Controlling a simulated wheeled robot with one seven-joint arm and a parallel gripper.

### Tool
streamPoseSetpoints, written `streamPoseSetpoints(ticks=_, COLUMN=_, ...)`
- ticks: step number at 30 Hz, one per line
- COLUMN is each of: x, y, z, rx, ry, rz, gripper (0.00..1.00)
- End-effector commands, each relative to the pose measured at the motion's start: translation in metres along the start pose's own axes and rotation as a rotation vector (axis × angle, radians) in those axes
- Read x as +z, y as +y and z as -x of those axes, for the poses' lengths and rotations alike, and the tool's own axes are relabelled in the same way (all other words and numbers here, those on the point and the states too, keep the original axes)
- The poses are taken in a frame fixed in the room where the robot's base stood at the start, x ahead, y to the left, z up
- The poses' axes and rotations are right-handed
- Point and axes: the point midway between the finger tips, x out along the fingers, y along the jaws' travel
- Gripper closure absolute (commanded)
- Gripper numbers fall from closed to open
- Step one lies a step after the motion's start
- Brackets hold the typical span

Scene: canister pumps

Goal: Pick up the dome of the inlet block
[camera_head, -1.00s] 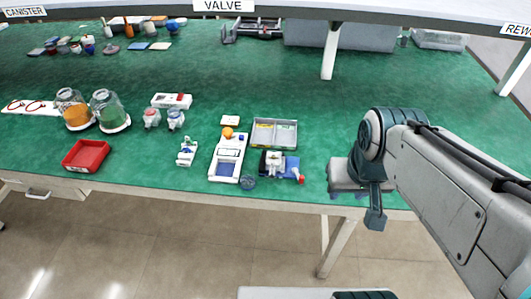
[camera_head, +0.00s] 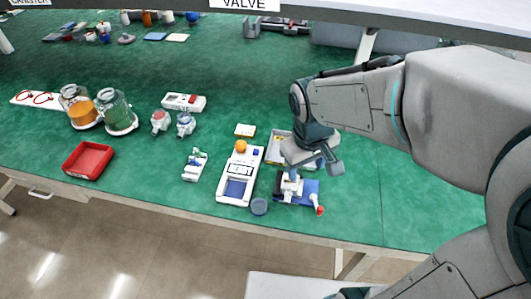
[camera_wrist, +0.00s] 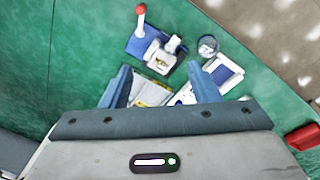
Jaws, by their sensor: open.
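A white block with a brassy round fitting, likely the inlet block (camera_head: 291,187), stands on a blue plate (camera_head: 309,187). It also shows in the wrist view (camera_wrist: 158,58). A white lever with a red tip stands beside it. A small round dark, partly see-through cup (camera_head: 259,206) sits apart from the block, and it shows in the wrist view (camera_wrist: 208,46). I cannot tell whether this cup or a part on the block is the dome. My gripper (camera_wrist: 160,80) is open and empty, above the bench, close to the block. In the head view my gripper (camera_head: 314,168) partly covers the block.
A white device with a blue panel (camera_head: 237,188) and an orange ball (camera_head: 240,146) stand left of the block. A grey sectioned tray (camera_head: 274,150) lies behind, partly hidden by my arm. A red bin (camera_head: 88,160) and two glass jars are farther left. The bench's front edge is close.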

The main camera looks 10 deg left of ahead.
Motion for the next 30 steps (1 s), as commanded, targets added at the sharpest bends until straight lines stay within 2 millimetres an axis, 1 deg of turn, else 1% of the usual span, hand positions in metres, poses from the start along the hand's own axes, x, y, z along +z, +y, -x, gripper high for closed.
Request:
streamPoseSetpoints(ticks=1, x=-0.013, y=-0.016, z=-0.013, rx=-0.017, ry=-0.019, rz=0.074, gripper=0.45)
streamPoseSetpoints(ticks=3, x=-0.027, y=-0.036, z=-0.026, rx=-0.038, ry=-0.033, rz=0.166, gripper=0.45)
streamPoseSetpoints(ticks=6, x=-0.043, y=-0.062, z=-0.04, rx=-0.067, ry=-0.045, rz=0.274, gripper=0.45)
streamPoseSetpoints(ticks=9, x=-0.052, y=-0.082, z=-0.05, rx=-0.091, ry=-0.053, rz=0.348, gripper=0.45)
streamPoseSetpoints(ticks=12, x=-0.056, y=-0.094, z=-0.057, rx=-0.106, ry=-0.057, rz=0.39, gripper=0.45)
streamPoseSetpoints(ticks=14, x=-0.057, y=-0.098, z=-0.061, rx=-0.11, ry=-0.059, rz=0.402, gripper=0.45)
streamPoseSetpoints(ticks=17, x=-0.057, y=-0.101, z=-0.075, rx=-0.114, ry=-0.061, rz=0.408, gripper=0.45)
streamPoseSetpoints(ticks=24, x=-0.053, y=-0.105, z=-0.122, rx=-0.113, ry=-0.061, rz=0.407, gripper=0.45)
streamPoseSetpoints(ticks=27, x=-0.052, y=-0.106, z=-0.135, rx=-0.112, ry=-0.059, rz=0.407, gripper=0.45)
streamPoseSetpoints(ticks=30, x=-0.052, y=-0.106, z=-0.142, rx=-0.111, ry=-0.058, rz=0.405, gripper=0.45)
